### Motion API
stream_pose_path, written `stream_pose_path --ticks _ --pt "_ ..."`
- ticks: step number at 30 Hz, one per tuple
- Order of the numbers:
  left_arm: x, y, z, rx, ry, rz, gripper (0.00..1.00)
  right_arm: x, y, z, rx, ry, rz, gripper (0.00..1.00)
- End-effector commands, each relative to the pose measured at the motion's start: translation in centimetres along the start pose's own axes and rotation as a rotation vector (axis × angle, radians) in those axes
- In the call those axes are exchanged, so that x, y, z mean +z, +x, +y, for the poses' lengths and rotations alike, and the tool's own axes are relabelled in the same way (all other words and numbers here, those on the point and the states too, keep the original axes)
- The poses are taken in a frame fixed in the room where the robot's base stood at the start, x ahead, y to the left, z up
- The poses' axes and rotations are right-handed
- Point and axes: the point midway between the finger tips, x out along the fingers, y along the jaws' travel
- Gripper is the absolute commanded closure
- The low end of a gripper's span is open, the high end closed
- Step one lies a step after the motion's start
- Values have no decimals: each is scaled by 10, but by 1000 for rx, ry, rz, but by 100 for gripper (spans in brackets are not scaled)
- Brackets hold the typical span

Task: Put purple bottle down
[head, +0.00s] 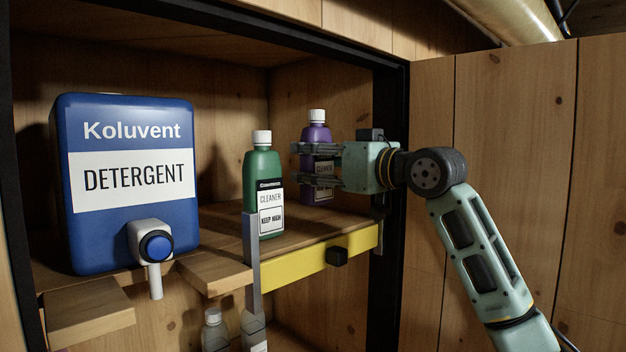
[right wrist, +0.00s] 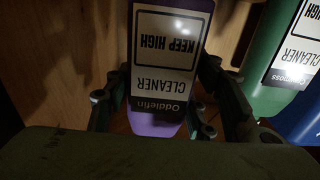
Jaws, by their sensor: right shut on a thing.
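The purple bottle (head: 316,134) has a white cap and a white label and stands upright at the right of the wooden shelf. My right gripper (head: 318,165) comes in from the right and is shut around the bottle's middle. In the right wrist view the purple bottle (right wrist: 152,122) appears upside down between the two fingers (right wrist: 165,112). My left gripper is not in view.
A green cleaner bottle (head: 262,165) stands just left of the purple one; it also shows in the right wrist view (right wrist: 274,62). A large blue detergent container (head: 125,235) with a tap is further left. A yellow strip (head: 310,268) edges the shelf. Clear bottles stand below.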

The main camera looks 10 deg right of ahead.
Motion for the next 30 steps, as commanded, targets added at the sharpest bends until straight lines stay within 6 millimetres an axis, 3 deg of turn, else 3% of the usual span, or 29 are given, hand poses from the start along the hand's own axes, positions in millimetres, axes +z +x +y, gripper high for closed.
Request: stream_pose_path --ticks 6,11,20,21,27,30 --pt "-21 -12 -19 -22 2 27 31 26 -1 0 0 -1 3 98" --pt "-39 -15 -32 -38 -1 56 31 35 -1 0 0 -1 6 98" --pt "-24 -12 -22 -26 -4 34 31 37 -1 0 -1 -1 5 98" --pt "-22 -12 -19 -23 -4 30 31 41 0 0 0 0 -1 49" --pt "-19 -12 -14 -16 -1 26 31 40 0 0 0 0 -1 31" --pt "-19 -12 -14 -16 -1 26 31 40 0 0 0 0 -1 31"
